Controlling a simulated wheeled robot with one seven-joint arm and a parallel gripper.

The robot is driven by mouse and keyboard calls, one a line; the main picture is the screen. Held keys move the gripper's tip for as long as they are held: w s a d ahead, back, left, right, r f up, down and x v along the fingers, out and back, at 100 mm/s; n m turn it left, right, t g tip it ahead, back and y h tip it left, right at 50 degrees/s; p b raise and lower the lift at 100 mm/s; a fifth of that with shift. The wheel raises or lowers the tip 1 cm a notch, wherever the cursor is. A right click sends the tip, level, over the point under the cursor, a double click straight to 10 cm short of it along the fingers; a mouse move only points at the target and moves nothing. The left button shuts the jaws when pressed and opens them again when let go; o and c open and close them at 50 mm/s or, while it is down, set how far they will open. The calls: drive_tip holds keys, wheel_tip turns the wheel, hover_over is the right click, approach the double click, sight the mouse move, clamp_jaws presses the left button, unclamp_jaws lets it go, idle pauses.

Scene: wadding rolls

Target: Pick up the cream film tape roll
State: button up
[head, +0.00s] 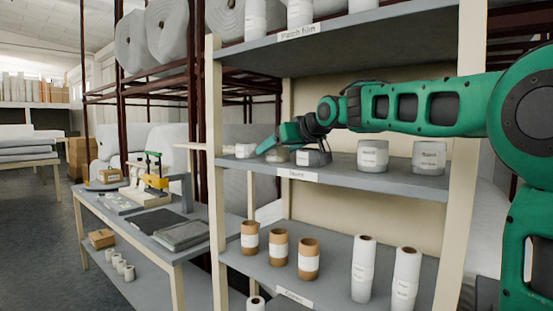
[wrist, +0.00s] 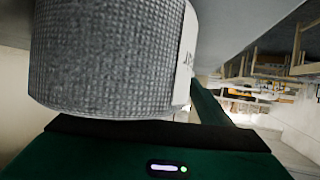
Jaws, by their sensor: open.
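On the middle shelf a small beige-cream roll (head: 278,156) stands between a whitish roll (head: 246,151) and a dark grey roll (head: 314,157). It looks most like the cream film tape roll, but it is small and partly covered, so I cannot be sure. My gripper (head: 272,143) is open and reaches in from the right, its green finger just above and in front of these rolls. In the wrist view a grey woven roll (wrist: 105,60) with a white label fills the left, very close to the gripper body. No roll is visibly gripped.
To the right on the same shelf (head: 345,180) stand a white roll (head: 373,155) and a pale grey one (head: 429,157). The upper shelf (head: 350,32) is overhead. Brown and white rolls stand on the shelf below. A cream post (head: 216,190) is left; a worktable (head: 150,222) stands beyond.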

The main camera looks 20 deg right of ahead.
drive_tip(key=shift+w+a+f, duration=0.1)
drive_tip(key=shift+w+f, duration=0.05)
drive_tip(key=shift+w, duration=0.15)
drive_tip(key=shift+c, duration=0.7)
drive_tip(key=c, duration=1)
